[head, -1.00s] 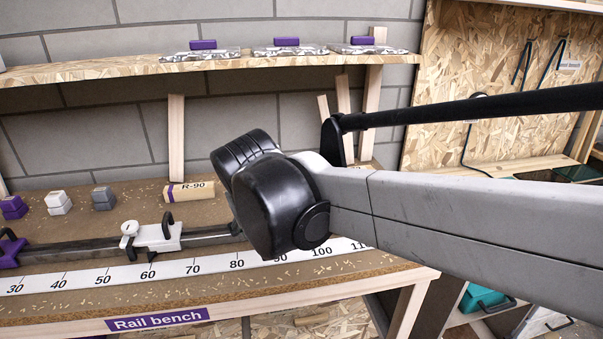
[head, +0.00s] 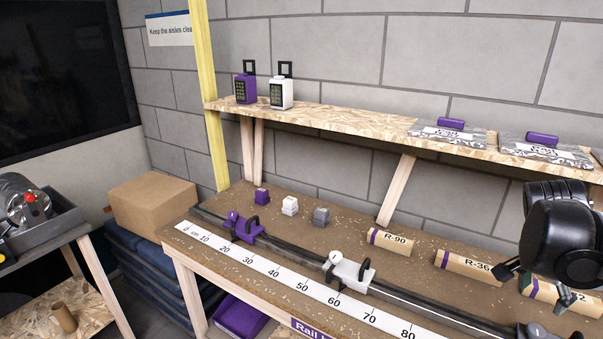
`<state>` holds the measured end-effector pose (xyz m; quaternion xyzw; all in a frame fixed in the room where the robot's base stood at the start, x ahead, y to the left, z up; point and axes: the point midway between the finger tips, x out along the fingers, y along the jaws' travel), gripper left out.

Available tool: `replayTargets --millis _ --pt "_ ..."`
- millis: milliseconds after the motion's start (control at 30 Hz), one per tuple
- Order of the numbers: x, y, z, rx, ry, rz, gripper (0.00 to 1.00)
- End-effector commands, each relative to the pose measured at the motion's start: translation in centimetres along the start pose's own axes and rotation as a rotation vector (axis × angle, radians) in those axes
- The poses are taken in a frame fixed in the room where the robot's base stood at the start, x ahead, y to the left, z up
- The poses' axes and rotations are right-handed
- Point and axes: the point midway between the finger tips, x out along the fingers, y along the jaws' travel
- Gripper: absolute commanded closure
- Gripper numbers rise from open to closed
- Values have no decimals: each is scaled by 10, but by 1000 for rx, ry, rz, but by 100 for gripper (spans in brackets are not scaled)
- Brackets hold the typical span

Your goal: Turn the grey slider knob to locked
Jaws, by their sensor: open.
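The rail (head: 300,266) runs along the bench. A slider that looks grey (head: 535,331) shows at the bottom right edge, mostly cut off by the frame. Its knob's position cannot be read. A purple slider (head: 243,229) and a white slider (head: 346,272) sit farther left on the same rail. My gripper (head: 535,288) is at the right edge, under the black joint of my arm. Its dark fingers look spread and empty, above and behind the grey slider and apart from it. The arm partly hides it.
Cylinders R-90 (head: 390,241) and R-36 (head: 468,266) lie behind the rail, with another beside my gripper. Small purple (head: 261,196), white (head: 290,205) and grey (head: 321,215) blocks stand at the back left. A shelf (head: 340,127) hangs above. The scale strip (head: 285,280) in front is clear.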

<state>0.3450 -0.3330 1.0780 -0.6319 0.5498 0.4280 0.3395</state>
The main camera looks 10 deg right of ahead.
Motion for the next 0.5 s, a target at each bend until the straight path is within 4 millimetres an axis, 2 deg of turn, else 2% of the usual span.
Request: replayTargets --millis 100,267,500 --pt "2 5 0 84 -22 -3 50" --pt "13 5 1 100 -26 -4 50" --pt "46 5 1 98 -25 -4 50"
